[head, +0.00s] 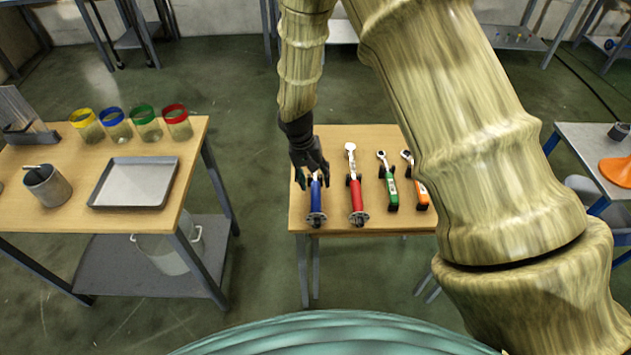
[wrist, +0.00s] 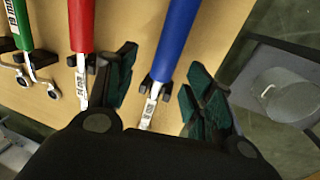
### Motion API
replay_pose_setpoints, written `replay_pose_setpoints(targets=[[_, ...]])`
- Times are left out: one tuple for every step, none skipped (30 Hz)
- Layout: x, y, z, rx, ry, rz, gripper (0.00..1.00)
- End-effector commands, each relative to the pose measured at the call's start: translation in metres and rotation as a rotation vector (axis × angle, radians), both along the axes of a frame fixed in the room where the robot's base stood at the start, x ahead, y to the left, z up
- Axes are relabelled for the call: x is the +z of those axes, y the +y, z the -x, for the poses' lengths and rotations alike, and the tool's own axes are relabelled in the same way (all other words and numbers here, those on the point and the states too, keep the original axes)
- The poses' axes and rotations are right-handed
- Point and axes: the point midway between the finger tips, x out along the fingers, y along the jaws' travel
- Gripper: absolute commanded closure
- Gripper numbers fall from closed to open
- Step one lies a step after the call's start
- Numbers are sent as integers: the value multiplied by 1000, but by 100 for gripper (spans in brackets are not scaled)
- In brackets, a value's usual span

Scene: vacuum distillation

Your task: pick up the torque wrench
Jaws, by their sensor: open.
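Several wrench-like tools lie side by side on a small wooden table (head: 385,145). I cannot tell for sure which is the torque wrench. The blue-handled tool (head: 316,196) is leftmost and has a round end towards me. Beside it lie the red-handled tool (head: 357,192), the green-handled tool (head: 390,188) and the orange-handled tool (head: 421,190). My gripper (head: 311,175) is over the blue-handled tool, hiding its far end. In the wrist view my gripper (wrist: 162,62) is open, with the blue tool (wrist: 174,42) between its spread fingers. No grip on it shows.
Black supports (head: 380,172) hold the tools. The red tool (wrist: 82,28) lies close beside one finger. A workbench (head: 60,205) at left carries a metal tray (head: 133,183), a grey cup (head: 47,186) and several colour-rimmed jars (head: 146,124). Open floor separates the tables.

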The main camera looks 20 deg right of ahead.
Motion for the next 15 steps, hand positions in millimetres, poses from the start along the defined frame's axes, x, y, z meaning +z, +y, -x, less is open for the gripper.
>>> replay_pose_setpoints(targets=[[-3, 0, 1, 1, 3, 0, 48], [-6, 0, 2, 1, 4, 1, 48], [-9, 0, 2, 2, 4, 1, 48], [-12, 1, 2, 2, 4, 1, 48], [-15, 1, 2, 1, 3, 0, 48], [-19, 1, 2, 3, 3, 0, 48], [-21, 1, 3, 3, 3, 0, 48], [-24, 1, 3, 3, 3, 0, 48], [-29, 0, 4, 2, 4, 1, 48], [-32, -1, 4, 1, 4, 1, 48], [-35, -1, 3, 2, 3, 1, 48], [-38, -2, 3, 2, 3, 0, 48], [-40, -2, 3, 3, 3, 0, 48], [-42, -2, 3, 3, 2, 1, 48], [-44, -2, 3, 3, 2, 1, 48]])
